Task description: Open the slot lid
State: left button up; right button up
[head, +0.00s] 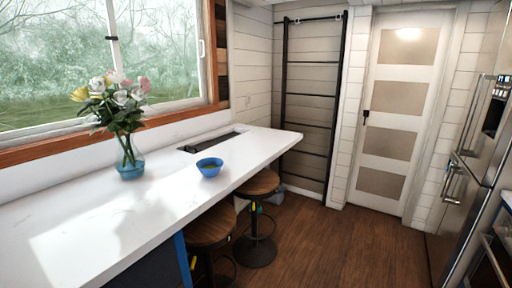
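A long, narrow dark slot (212,139) is set into the white counter (90,222), near its far end by the wall. It looks like a dark rectangle with a lighter rim. I cannot tell at this size whether a lid covers it or stands open. A blue bowl (210,167) stands on the counter just in front of the slot, apart from it. Neither of my grippers shows in the head view.
A glass vase (130,164) with flowers stands left of the slot, near the window. Two round stools (258,182) (211,224) are tucked along the counter's front edge. The wooden floor (345,243) is clear toward the door (392,115). A steel fridge (466,150) stands at right.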

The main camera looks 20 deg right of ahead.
aim_at(202, 146)
jog(key=l+u, duration=0.1)
jog(key=u, duration=0.65)
jog(key=l+u, duration=0.15)
jog(key=u, duration=0.2)
jog(key=l+u, duration=0.2)
jog(key=l, duration=0.25)
jog(key=l+u, duration=0.2)
jog(key=l, duration=0.25)
jog(key=k+l+u, duration=0.1)
jog(key=l+u, duration=0.15)
jog(key=l, duration=0.2)
jog(key=k+l+u, duration=0.2)
jog(key=l, duration=0.2)
jog(key=k+l+u, duration=0.2)
jog(key=l, duration=0.25)
jog(key=l+u, duration=0.2)
jog(key=l, duration=0.2)
